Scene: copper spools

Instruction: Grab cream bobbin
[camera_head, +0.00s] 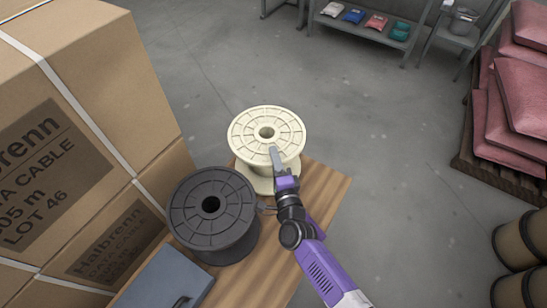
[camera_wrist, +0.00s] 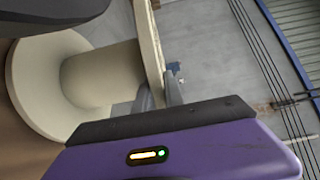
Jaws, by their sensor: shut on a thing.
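The cream bobbin (camera_head: 252,124) stands upright near the far end of a wooden bench (camera_head: 318,188) in the head view. It has a round ribbed flange with a centre hole. My gripper (camera_head: 278,160) is at its near right side, with a finger over the top flange's rim. In the wrist view the cream bobbin (camera_wrist: 50,75) shows its barrel and both flanges, and my gripper (camera_wrist: 160,95) is shut on the edge of one flange.
A dark grey spool (camera_head: 185,208) stands close at the left, near the cream bobbin. A grey-blue case (camera_head: 160,285) lies in front of it. Stacked cardboard boxes (camera_head: 95,110) rise at the left. The floor beyond the bench is clear; pink sacks (camera_head: 505,125) are far right.

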